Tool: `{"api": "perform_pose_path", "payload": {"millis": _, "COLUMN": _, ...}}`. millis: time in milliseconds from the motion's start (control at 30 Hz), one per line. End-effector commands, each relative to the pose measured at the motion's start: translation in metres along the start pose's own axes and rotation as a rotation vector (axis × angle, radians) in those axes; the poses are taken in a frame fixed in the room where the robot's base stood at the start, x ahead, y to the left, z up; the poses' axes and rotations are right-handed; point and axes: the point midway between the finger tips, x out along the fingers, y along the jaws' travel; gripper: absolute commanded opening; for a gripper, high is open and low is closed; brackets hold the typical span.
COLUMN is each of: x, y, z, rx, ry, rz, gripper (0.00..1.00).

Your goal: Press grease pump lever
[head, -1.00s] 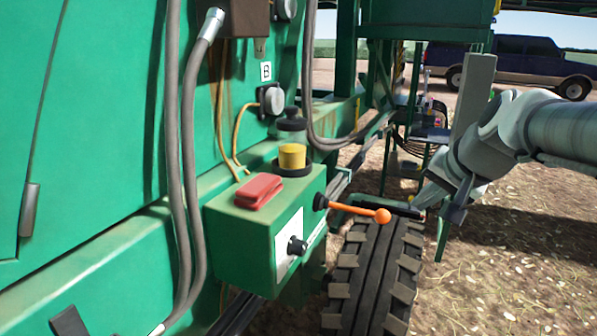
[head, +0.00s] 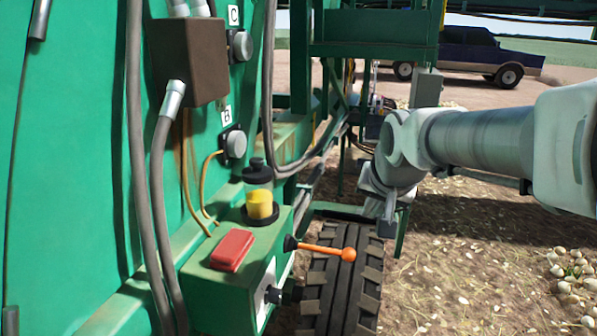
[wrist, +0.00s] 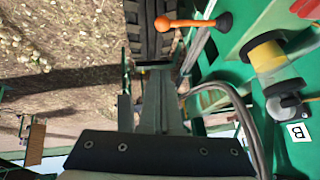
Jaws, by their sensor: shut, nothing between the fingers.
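The grease pump is a green box (head: 222,290) on the side of the green machine, with a red pad (head: 232,250) and a clear reservoir (head: 258,178) with yellow grease on top. Its lever (head: 325,251) has an orange rod and ball end and sticks out rightward, nearly level. The lever also shows at the top of the wrist view (wrist: 198,22). My gripper (head: 387,230) is right of the lever's ball and apart from it, fingers pointing down. In the wrist view my gripper (wrist: 156,72) is shut and empty, short of the lever.
A black tyre (head: 338,290) stands below and behind the lever. Grey hoses (head: 137,130) run down the machine's side. A dark knob (head: 285,292) is on the box front. Open straw-covered ground (head: 470,270) lies to the right, with an onion pile (head: 572,268).

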Motion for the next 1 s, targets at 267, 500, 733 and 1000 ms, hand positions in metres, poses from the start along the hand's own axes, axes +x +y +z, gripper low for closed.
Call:
{"api": "perform_pose_path", "payload": {"millis": 267, "x": 0.004, "y": 0.0, "z": 0.0, "rx": 0.001, "ry": -0.002, "rz": 0.0, "gripper": 0.0}}
{"api": "perform_pose_path", "payload": {"millis": 500, "x": 0.036, "y": 0.0, "z": 0.001, "rx": 0.0, "ry": -0.005, "rz": 0.002, "gripper": 0.0}}
{"api": "perform_pose_path", "payload": {"millis": 733, "x": 0.076, "y": 0.0, "z": 0.001, "rx": 0.001, "ry": -0.004, "rz": 0.002, "gripper": 0.0}}
{"api": "perform_pose_path", "payload": {"millis": 1000, "x": 0.114, "y": 0.001, "z": 0.014, "rx": 0.0, "ry": -0.004, "rz": 0.001, "gripper": 0.0}}
